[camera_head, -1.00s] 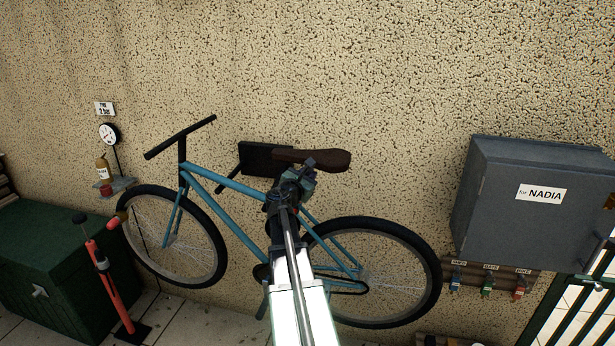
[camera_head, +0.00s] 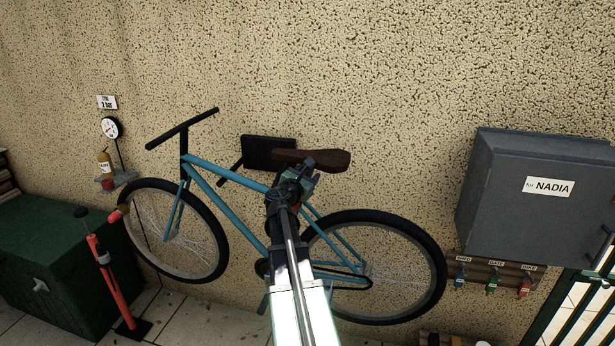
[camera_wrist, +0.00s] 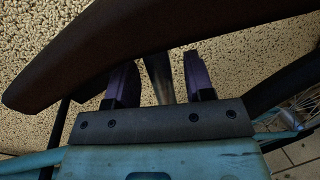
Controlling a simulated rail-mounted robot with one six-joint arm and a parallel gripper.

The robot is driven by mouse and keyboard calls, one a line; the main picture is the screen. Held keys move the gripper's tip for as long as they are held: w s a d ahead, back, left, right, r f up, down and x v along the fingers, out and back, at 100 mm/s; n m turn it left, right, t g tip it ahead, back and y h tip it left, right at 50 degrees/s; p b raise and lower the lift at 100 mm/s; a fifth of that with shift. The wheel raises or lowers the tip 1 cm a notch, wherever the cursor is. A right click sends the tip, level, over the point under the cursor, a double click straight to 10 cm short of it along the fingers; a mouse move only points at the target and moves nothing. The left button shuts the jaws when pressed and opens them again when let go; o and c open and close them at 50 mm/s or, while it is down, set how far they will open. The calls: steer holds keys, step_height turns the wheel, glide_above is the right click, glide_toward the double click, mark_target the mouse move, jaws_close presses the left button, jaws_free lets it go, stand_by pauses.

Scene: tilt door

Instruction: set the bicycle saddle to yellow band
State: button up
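The bicycle (camera_head: 228,188) is blue with black tyres and hangs or stands against the wall. Its dark brown saddle (camera_head: 330,160) shows right of centre in the head view. In the wrist view the saddle (camera_wrist: 130,45) crosses the top, with the grey seat post (camera_wrist: 157,78) below it. My gripper (camera_wrist: 160,78) is just under the saddle, with one finger on each side of the post. The fingers are apart, with a narrow gap visible beside the post, so it looks open. No yellow band can be made out; my arm hides the lower post in the head view.
A grey box (camera_head: 535,200) labelled for NADIA is on the wall at right, above several hanging keys (camera_head: 492,283). A red pump (camera_head: 108,275) and a green chest (camera_head: 50,265) stand at left. A dark plate (camera_head: 268,152) is on the wall behind the bicycle.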

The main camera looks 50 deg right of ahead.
steer(key=shift+a, duration=0.1)
steer(key=s+a, duration=0.2)
steer(key=a, duration=0.8)
steer(key=shift+a, duration=0.25)
